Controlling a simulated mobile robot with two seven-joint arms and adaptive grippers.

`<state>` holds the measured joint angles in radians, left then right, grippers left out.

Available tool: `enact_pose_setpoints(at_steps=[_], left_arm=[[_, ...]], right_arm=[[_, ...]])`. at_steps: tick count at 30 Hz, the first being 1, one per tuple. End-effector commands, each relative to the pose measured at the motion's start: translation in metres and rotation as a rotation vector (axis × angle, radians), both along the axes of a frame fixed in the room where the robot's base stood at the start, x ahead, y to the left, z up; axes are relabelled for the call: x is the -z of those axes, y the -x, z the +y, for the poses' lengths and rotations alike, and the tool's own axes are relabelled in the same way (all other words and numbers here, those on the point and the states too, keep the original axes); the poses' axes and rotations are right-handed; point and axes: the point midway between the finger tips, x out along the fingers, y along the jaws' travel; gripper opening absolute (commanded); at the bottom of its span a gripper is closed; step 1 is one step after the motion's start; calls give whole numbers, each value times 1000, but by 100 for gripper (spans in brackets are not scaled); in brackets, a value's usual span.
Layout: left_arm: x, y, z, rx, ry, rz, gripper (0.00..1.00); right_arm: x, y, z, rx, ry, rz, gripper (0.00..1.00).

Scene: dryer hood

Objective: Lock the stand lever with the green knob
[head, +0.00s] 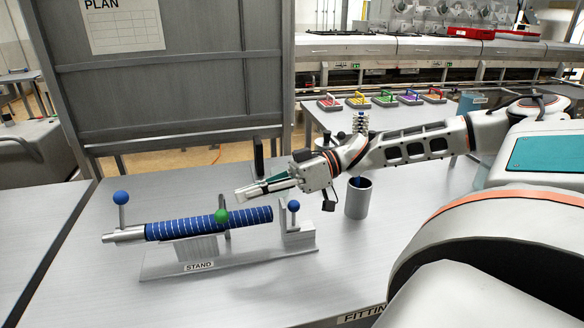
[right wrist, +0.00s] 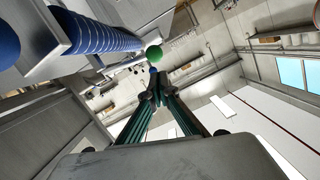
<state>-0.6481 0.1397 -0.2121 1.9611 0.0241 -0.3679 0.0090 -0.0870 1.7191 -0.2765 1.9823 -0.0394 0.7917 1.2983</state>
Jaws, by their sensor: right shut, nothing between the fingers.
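The green knob (head: 221,216) sits at the front side of a blue roll with pale stripes (head: 180,227), which lies across the grey stand (head: 230,262) labelled STAND. Little of the lever's grey arm shows below the knob. My right gripper (head: 240,191) is shut and empty, pointing left, just above and right of the knob in the head view. In the right wrist view the green knob (right wrist: 154,54) shows just beyond the shut fingertips (right wrist: 157,88), with a small visible gap. The striped roll (right wrist: 95,35) is at upper left there. My left gripper is not in view.
Blue ball knobs stand on posts at the left (head: 121,197) and right (head: 293,205) ends of the roll. A grey cup (head: 358,198) stands right of the stand, under my right arm. A grey panel (head: 165,90) rises behind. The bench front is clear.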

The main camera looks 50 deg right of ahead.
Motion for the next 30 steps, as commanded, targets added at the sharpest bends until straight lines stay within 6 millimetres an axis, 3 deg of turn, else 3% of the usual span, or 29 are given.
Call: enact_pose_setpoints(at_steps=[1,8,21,26,30], left_arm=[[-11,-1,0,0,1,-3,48],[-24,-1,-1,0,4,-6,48],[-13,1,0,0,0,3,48],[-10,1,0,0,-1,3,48],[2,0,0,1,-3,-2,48]], right_arm=[[-9,1,-3,1,1,0,0],[-11,12,-26,3,3,0,0],[-20,43,-82,1,3,0,0],[-25,46,-83,-28,7,-34,0],[-38,49,-64,-167,57,-202,0]])
